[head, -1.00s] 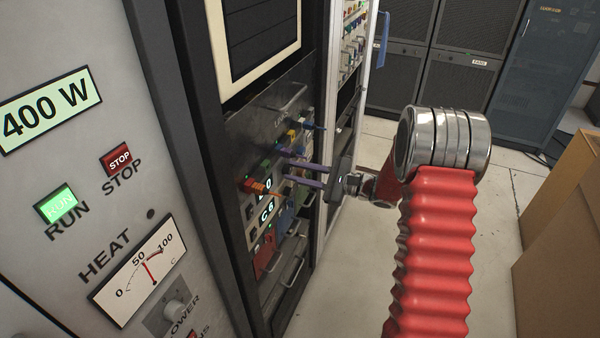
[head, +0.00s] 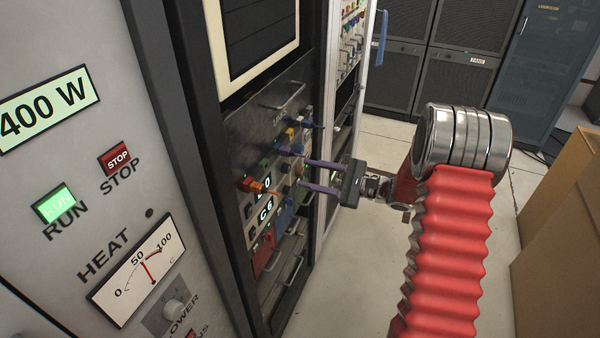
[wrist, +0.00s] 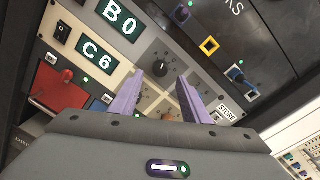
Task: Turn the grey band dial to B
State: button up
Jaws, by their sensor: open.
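A round dark knob with tick marks around it, likely the band dial (wrist: 161,67), sits on a grey panel right of the B0 display (wrist: 118,15) in the wrist view. Its setting is too small to read. My gripper (wrist: 160,76) has two purple fingers, open and empty, with the knob showing between and just past their tips. In the head view my gripper (head: 302,173) points left at the rack panel, its tips in front of the controls. The knob cannot be made out clearly there.
A C6 display (wrist: 97,57), a red part (wrist: 58,87) and a STORE label (wrist: 226,113) lie close by in the wrist view. Coloured plugs (head: 290,135) stick out above. An open rack door (head: 350,130) stands beyond; cardboard boxes (head: 560,220) stand right.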

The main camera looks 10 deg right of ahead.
jog(key=v, duration=0.8)
jog(key=shift+s+d, duration=0.25)
jog(key=shift+d, duration=0.05)
jog(key=shift+f, duration=0.1)
jog(key=s+a+f+n+g+h, duration=0.1)
jog(key=s+a+f+g, duration=0.1)
jog(key=s+f+g, duration=0.3)
jog(key=s+a+n+g+h, duration=0.4)
jog(key=s+n+h, duration=0.15)
jog(key=s, duration=0.65)
jog(key=s+a+r+n+t+h, duration=0.2)
jog(key=s+r+n+h, duration=0.2)
jog(key=r, duration=0.4)
jog(key=s+a+r+n+t+h, duration=0.2)
jog(key=s+r+n+h, duration=0.2)
jog(key=s+r+n, duration=0.3)
jog(key=shift+s+a+r+n+t, duration=0.2)
jog(key=shift+a+r+n+t, duration=0.2)
jog(key=shift+r, duration=0.6)
